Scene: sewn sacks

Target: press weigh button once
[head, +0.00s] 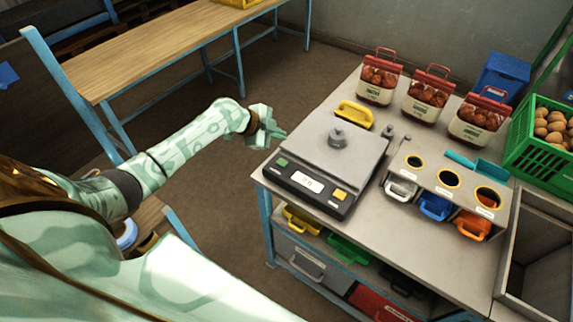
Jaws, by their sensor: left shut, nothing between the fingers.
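The scale (352,165) stands on the grey worktable with a flat grey plate on top. The dark front panel holds a green button (283,162), a lit display (307,181) and a yellow button (340,194). I cannot read which button is the weigh button. My left gripper (279,134) is shut and empty. In the picture it is just left of the scale's back left corner and above the green button, apart from the panel. My right gripper is not in view.
Red-topped sacks (427,97) stand at the back of the worktable. A yellow scoop (355,114) lies behind the scale. A holder with round openings (448,179) stands right of it. A green crate (530,145) holds round brown produce. Floor shows left of the table.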

